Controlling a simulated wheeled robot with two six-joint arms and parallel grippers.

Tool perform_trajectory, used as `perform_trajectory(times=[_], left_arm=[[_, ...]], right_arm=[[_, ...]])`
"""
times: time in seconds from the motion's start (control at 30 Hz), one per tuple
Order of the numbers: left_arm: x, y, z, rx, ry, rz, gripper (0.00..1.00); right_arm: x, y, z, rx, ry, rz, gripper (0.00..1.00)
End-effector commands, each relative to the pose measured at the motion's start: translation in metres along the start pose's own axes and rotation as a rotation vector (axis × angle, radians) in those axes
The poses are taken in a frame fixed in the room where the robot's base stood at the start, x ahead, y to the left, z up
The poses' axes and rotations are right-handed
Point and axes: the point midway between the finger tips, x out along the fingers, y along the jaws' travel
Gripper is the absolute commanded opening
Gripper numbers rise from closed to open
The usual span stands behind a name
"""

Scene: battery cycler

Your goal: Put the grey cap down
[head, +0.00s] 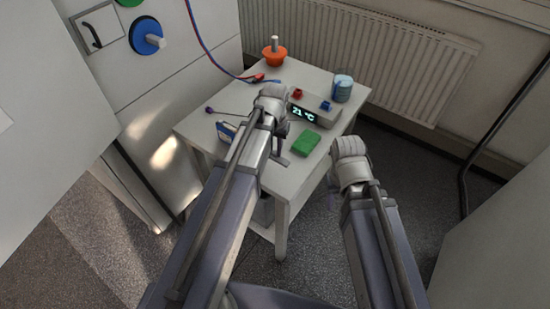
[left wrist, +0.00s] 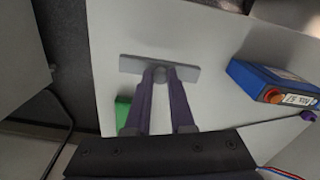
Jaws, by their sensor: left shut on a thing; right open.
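My left gripper (head: 280,148) is over the white table's near part. In the left wrist view its two purple fingers are shut on the round knob of the grey cap (left wrist: 186,73), which shows as a flat grey bar across the fingertips. The table lies behind the cap; I cannot tell whether they touch. In the head view the cap is mostly hidden by my left arm. My right gripper (head: 332,190) is open, beyond the table's right edge; its fingers are largely hidden behind its wrist.
The white table (head: 245,89) holds a green block (head: 306,143), a blue battery (left wrist: 262,79), a display box (head: 322,114) reading 21 °C, a blue cylinder (head: 343,90) and an orange bowl-shaped piece (head: 274,57). Red and blue leads (head: 213,58) reach the table. A radiator (head: 370,60) stands behind.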

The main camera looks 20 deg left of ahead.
Motion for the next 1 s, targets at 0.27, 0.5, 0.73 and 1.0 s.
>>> perform_trajectory(times=[0.27,0.5,0.73,1.0], left_arm=[[0.035,0.0,0.0,0.0,0.0,0.0,0.0],[0.035,0.0,0.0,0.0,0.0,0.0,0.0],[0.04,0.0,0.0,0.0,0.0,0.0,0.0],[0.038,0.0,0.0,0.0,0.0,0.0,0.51]], right_arm=[[0.035,-0.003,-0.002,0.0,0.0,0.0,0.5],[0.035,-0.003,-0.002,0.0,0.0,0.0,0.5],[0.04,-0.004,-0.002,0.0,0.0,0.0,0.5],[0.038,-0.004,-0.002,0.0,0.0,0.0,0.5]])
